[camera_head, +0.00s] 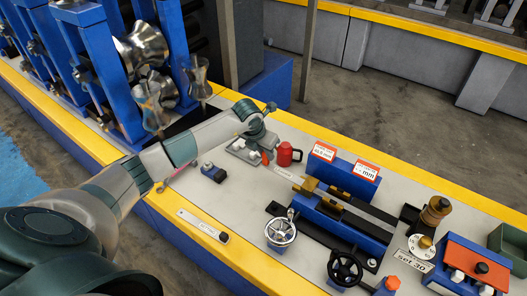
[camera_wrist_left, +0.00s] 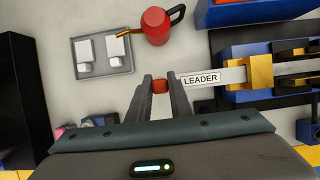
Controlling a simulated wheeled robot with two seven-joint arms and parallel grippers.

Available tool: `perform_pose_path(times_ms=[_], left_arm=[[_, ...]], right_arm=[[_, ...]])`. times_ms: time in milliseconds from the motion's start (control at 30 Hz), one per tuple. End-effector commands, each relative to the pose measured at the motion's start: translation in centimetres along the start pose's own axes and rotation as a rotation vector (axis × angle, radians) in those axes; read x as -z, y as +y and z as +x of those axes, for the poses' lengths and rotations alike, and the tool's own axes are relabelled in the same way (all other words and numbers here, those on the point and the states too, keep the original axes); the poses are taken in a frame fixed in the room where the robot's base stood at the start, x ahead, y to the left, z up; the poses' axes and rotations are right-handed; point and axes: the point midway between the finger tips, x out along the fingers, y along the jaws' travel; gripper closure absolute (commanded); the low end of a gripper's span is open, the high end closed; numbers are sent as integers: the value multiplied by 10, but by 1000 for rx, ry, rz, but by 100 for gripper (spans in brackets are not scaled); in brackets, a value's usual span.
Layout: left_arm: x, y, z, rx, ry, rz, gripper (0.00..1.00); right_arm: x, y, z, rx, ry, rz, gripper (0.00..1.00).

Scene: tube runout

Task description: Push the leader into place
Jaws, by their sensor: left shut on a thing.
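The leader (camera_wrist_left: 233,76) is a flat silver strip with a LEADER label, seen in the left wrist view. Its right end runs into a brass block (camera_wrist_left: 261,72) on a blue fixture, and a red knob (camera_wrist_left: 160,86) is at its left end. My left gripper (camera_wrist_left: 160,88) is shut on this red knob, one dark finger on each side. In the head view my left gripper (camera_head: 262,150) is low over the bench, left of the brass block (camera_head: 306,187). The fingers hide part of the knob. My right gripper is not in view.
A red can (camera_head: 286,154) stands close beside the gripper. A grey tray (camera_wrist_left: 127,70) with two white pieces is to its left. Handwheels (camera_head: 281,232) and blue blocks with signs (camera_head: 343,167) flank the fixture. Blue roller stands (camera_head: 110,75) rise at the left.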

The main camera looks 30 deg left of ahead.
Motion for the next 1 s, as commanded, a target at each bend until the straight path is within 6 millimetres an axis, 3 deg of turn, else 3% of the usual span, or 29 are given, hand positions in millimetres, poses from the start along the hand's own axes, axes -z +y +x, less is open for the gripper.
perform_pose_path(times_ms=[1000], left_arm=[[-1, -34, -1, 1, -2, 1, 100]], right_arm=[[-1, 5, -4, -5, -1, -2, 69]])
